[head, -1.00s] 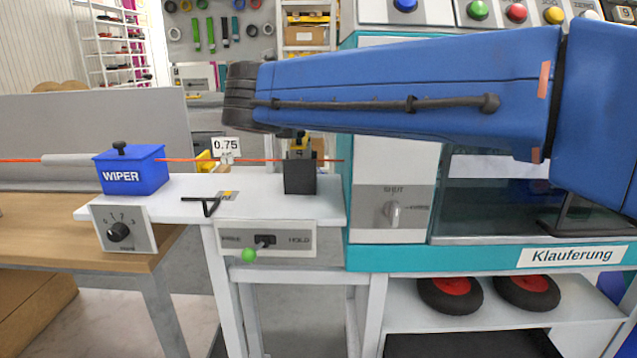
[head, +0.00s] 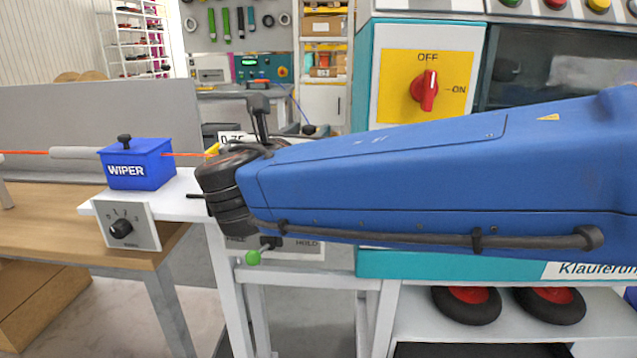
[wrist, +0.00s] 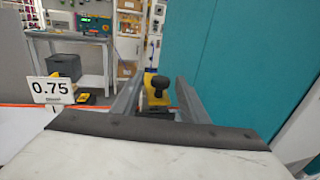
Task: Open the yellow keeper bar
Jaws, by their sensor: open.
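In the wrist view the yellow keeper bar (wrist: 155,98) stands upright with a black knob (wrist: 158,84) on its near face. My gripper (wrist: 159,80) is open, with one grey finger to the left of the bar and the other to its right. I cannot tell whether either finger touches it. The lower end of the bar is hidden behind my gripper's body. In the head view my blue arm covers the bar and the block under it.
A white 0.75 sign (wrist: 52,90) stands left of my gripper, by the orange cable (wrist: 18,105). A teal cabinet wall (wrist: 245,60) rises close on the right.

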